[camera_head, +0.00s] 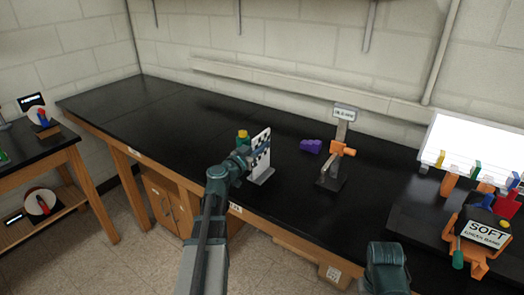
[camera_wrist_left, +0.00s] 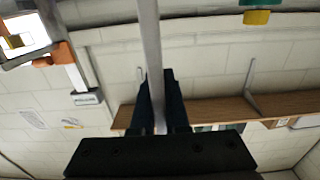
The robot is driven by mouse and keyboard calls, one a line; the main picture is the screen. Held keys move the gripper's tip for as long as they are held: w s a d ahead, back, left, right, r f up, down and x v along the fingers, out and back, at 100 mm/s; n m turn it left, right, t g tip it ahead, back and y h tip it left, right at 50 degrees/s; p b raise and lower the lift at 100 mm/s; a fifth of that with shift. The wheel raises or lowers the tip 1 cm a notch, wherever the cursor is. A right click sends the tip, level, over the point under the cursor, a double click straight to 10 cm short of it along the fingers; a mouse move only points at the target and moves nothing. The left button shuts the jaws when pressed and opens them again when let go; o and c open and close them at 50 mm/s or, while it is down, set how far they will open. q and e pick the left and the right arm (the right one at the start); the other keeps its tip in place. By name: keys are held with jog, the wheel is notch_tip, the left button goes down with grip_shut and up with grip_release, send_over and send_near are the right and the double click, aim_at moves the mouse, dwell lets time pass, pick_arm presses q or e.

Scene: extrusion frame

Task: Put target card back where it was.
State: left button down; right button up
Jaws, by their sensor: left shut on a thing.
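The target card (camera_head: 262,150) is a white upright plate with black markings and a pale foot (camera_head: 262,176). It is at the front part of the black bench (camera_head: 165,108), in the middle of the head view. My left gripper (camera_head: 246,157) is shut on the card from its left side. In the left wrist view, the card (camera_wrist_left: 150,45) shows edge-on as a thin grey strip between the fingers of my left gripper (camera_wrist_left: 158,100). Whether its foot touches the bench is unclear. My right gripper is not in view.
A yellow-and-green item (camera_head: 242,136) stands just behind the card. A purple block (camera_head: 311,146) and a stand with an orange clamp (camera_head: 338,152) are to the right. The bench's left part is clear.

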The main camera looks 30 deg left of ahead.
pick_arm(q)
jog(key=shift+w+a+f+b, duration=0.3)
jog(key=shift+w+a, duration=0.15)
jog(key=shift+w, duration=0.15)
jog(key=shift+w+a+f+b, duration=0.25)
jog(key=shift+w+a, duration=0.15)
jog(key=shift+w, duration=0.2)
notch_tip(320, 180, down, 3)
jog(key=shift+s+d+r+b, duration=0.1)
jog(key=shift+s+r+b, duration=0.1)
jog(key=shift+b, duration=1.05)
jog(key=shift+f, duration=0.15)
jog(key=shift+w, duration=0.1)
jog(key=shift+f+b, duration=0.15)
jog(key=shift+b, duration=0.15)
jog(key=c, duration=0.9)
grip_release()
